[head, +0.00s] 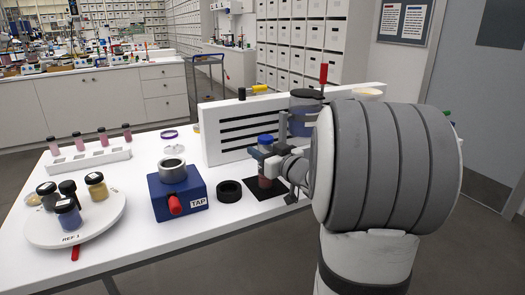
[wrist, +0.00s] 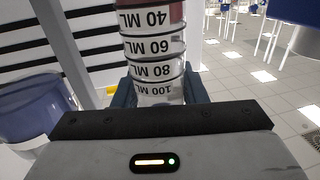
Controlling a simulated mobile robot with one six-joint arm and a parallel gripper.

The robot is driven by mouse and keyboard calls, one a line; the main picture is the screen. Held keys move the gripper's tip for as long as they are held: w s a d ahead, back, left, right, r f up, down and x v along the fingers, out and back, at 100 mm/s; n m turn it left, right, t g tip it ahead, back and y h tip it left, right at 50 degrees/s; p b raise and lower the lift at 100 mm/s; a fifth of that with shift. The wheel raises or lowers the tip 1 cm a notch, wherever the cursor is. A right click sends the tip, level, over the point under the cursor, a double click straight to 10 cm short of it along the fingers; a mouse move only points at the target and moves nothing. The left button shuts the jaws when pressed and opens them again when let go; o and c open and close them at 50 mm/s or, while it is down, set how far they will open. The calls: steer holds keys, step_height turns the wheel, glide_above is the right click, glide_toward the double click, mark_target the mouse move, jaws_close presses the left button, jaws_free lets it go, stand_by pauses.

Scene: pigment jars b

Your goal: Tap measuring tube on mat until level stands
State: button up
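The measuring tube (head: 265,182) is clear with a blue cap (head: 266,139) and reddish contents low in it. In the wrist view, the tube (wrist: 155,45) shows marks from 40 ML to 100 ML, with dark red near the 40 ML mark. My gripper (head: 270,160) is shut on the tube, with dark fingers on both sides of it in the wrist view (wrist: 160,93). The tube looks upright over the black mat (head: 255,203); I cannot tell whether its base touches. My gripper and arm hide part of the tube and mat.
A blue TAP block (head: 183,205) with a red handle and a black ring (head: 229,190) stand left of the mat. A white slotted panel (head: 215,140) and a large dark-lidded jar (head: 304,105) are behind. A round turntable with jars (head: 98,222) is far left.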

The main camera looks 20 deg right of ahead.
steer(key=c, duration=0.6)
steer(key=shift+r+p, duration=0.65)
steer(key=shift+r, duration=0.1)
steer(key=shift+c, duration=0.3)
steer(key=shift+f, duration=0.1)
steer(key=o, duration=0.9)
steer(key=shift+f+b, duration=0.55)
steer(key=shift+f, duration=0.15)
steer(key=shift+c, duration=0.3)
